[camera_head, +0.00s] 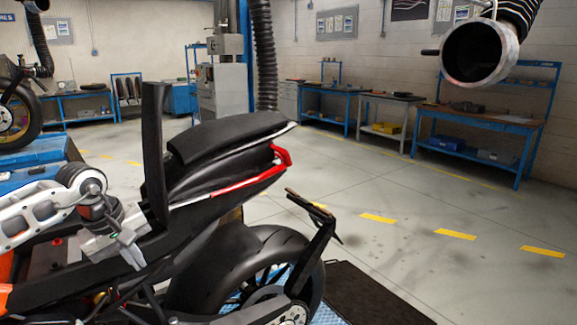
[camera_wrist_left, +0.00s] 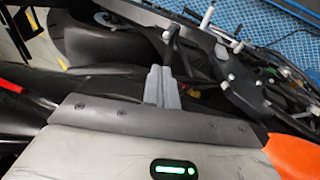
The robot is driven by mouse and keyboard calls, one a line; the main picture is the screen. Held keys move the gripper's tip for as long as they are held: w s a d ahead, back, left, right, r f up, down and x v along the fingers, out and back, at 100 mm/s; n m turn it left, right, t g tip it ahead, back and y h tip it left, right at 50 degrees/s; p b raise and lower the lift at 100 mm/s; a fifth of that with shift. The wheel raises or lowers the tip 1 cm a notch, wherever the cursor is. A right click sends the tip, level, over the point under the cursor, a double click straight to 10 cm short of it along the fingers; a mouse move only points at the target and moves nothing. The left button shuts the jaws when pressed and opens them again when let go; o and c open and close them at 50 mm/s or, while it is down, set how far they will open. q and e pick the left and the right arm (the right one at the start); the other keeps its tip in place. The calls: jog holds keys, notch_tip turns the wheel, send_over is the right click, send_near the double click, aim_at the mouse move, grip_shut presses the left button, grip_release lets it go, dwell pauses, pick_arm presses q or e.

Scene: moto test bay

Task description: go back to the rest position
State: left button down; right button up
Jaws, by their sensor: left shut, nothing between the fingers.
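My left arm reaches in from the left in the head view, and its gripper (camera_head: 132,258) hangs over the open middle of a black motorcycle (camera_head: 225,170). In the left wrist view the two grey fingers (camera_wrist_left: 162,86) are together with nothing between them. Dark frame parts of the motorcycle (camera_wrist_left: 235,75) lie beyond them; I cannot tell if the fingers touch any. A black padded panel (camera_head: 155,150) stands upright just right of the gripper. My right gripper is in neither view.
The rear wheel (camera_head: 250,265) and plate bracket (camera_head: 318,225) stick out at right. An exhaust hose nozzle (camera_head: 480,52) hangs at upper right. Blue workbenches (camera_head: 490,120) line the back wall. A blue lift with another motorcycle (camera_head: 20,110) is at left.

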pick_arm(q)
jog(key=s+d+f+n+t+h, duration=0.25)
jog(key=d+n+h, duration=0.25)
jog(key=d+n, duration=0.45)
jog(key=s+d+f+n+t+h, duration=0.15)
jog(key=s+d+n+h, duration=0.3)
jog(key=d+n, duration=0.45)
jog(key=s+d+f+n+t+h, duration=0.1)
jog(key=s+d+n+t+h, duration=0.15)
jog(key=d+n+h, duration=0.65)
jog(key=s+a+f+n+y, duration=0.4)
jog(key=s+f+n+y, duration=0.3)
jog(key=f+n, duration=0.4)
jog(key=s+a+f+n+y, duration=0.5)
jog(key=s+f+n+y, duration=0.3)
jog(key=n, duration=1.4)
notch_tip(320, 180, down, 3)
jog(key=shift+s+r+y, duration=0.1)
jog(key=shift+s+y, duration=0.2)
jog(key=shift+y, duration=0.85)
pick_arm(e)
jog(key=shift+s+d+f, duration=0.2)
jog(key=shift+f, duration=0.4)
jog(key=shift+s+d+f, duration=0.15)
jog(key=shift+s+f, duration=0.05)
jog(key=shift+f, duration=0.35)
pick_arm(q)
jog(key=shift+a, duration=0.1)
